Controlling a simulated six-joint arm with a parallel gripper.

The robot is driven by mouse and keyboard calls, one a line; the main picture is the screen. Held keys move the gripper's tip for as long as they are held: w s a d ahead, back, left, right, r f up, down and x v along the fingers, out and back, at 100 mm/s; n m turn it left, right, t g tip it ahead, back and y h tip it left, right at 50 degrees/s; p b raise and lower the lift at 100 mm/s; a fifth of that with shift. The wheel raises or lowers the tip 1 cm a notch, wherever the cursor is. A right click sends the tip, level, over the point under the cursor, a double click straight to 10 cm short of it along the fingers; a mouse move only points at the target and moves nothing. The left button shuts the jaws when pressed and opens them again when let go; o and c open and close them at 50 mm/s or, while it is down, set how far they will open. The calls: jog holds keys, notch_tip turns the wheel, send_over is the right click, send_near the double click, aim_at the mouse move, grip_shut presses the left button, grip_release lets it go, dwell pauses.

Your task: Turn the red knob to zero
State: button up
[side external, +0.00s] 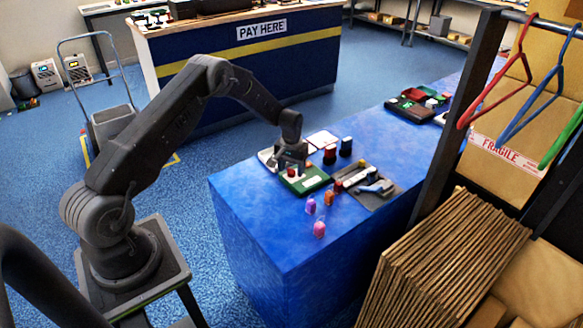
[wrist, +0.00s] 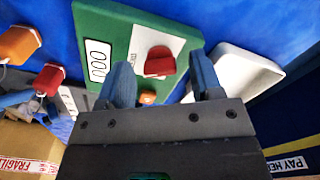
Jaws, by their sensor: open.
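The red knob (wrist: 160,63) stands on a white plate (wrist: 150,40) on a green panel (wrist: 115,25) in the wrist view. The panel also carries a white label with several zero-like marks (wrist: 97,60) and a small orange button (wrist: 147,97). In the side view the green panel (side external: 308,184) lies on the blue counter, partly under my gripper (side external: 290,160). In the wrist view my gripper (wrist: 160,62) is open, its fingers apart on the left and right of the knob. I cannot tell whether either finger touches it. The knob's pointer direction is not clear.
A white tray (wrist: 235,75) sits close beside the panel. Red (side external: 330,154) and black (side external: 346,147) blocks, a grey tool board (side external: 375,197) and small pink and purple bottles (side external: 319,229) surround it. The counter's front left (side external: 250,215) is clear. Hangers (side external: 497,70) hang at right.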

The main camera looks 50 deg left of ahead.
jog(key=shift+r, duration=0.1)
notch_tip(320, 180, up, 14)
dwell(0.5)
notch_tip(320, 180, up, 10)
jog(key=m+t, duration=0.1)
send_over(292, 169)
jog(key=s+d, duration=0.3)
jog(key=d, duration=0.3)
jog(key=s+d+r+m+t, duration=0.2)
jog(key=s+d+r, duration=0.4)
jog(key=s+r, duration=0.1)
jog(key=s+d+r+m+t, duration=0.1)
jog(key=s+d, duration=0.3)
jog(key=s, duration=0.6)
jog(key=s+d+r+m+t, duration=0.1)
jog(key=s+d, duration=0.4)
jog(key=s, duration=0.6)
jog(key=shift+d+r+m+t, duration=0.2)
jog(key=shift+r+m+t, duration=0.1)
jog(key=shift+r+m, duration=0.1)
